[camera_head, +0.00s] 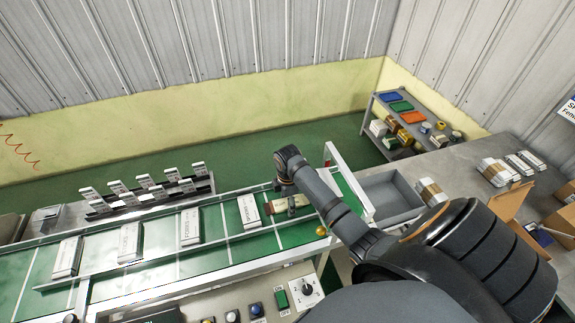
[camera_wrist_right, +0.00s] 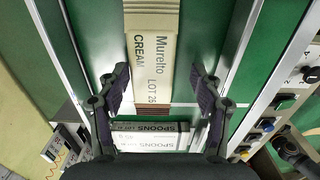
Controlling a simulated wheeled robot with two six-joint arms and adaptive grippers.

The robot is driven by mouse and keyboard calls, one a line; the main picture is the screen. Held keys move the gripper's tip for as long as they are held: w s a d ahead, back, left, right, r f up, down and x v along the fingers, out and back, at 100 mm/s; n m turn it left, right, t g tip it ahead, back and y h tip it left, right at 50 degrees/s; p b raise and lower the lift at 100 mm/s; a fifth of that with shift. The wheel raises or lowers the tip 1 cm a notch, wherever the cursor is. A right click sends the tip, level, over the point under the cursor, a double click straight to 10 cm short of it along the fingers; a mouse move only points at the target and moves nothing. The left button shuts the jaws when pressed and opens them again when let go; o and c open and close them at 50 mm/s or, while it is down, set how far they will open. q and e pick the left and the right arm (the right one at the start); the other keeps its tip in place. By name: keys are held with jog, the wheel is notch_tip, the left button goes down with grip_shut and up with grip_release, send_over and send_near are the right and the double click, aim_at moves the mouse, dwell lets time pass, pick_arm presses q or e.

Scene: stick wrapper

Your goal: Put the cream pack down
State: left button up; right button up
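The cream pack (camera_head: 291,203), a long beige carton, lies lengthwise along the green conveyor belt in the head view. In the right wrist view the cream pack (camera_wrist_right: 152,50) shows its "Muretto" and "CREAM" print and a brown striped end. My right gripper (camera_wrist_right: 160,72) is open over that end, one finger on each side. A gap shows between the pack and the right-hand finger; contact at the left-hand finger is unclear. In the head view my right gripper (camera_head: 287,186) is largely hidden by its own wrist. My left gripper is not in view.
A white spoons pack (camera_head: 249,210) lies crosswise close to the left of the cream pack; it also shows in the wrist view (camera_wrist_right: 150,137). More white packs (camera_head: 130,242) lie farther left. Rails edge the belt. A grey tray (camera_head: 388,195) stands right of the belt's end.

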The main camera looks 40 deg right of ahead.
jog(key=shift+w, duration=0.15)
jog(key=shift+w+d, duration=0.1)
notch_tip(320, 180, up, 7)
jog(key=b, duration=0.2)
jog(key=shift+r+b, duration=0.15)
jog(key=shift+b, duration=0.25)
notch_tip(320, 180, up, 4)
jog(key=p, duration=0.2)
send_over(287, 204)
jog(key=shift+r+p, duration=0.25)
jog(key=shift+p, duration=0.15)
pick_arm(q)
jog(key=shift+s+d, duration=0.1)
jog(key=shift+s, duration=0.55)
pick_arm(e)
jog(key=shift+r, duration=0.1)
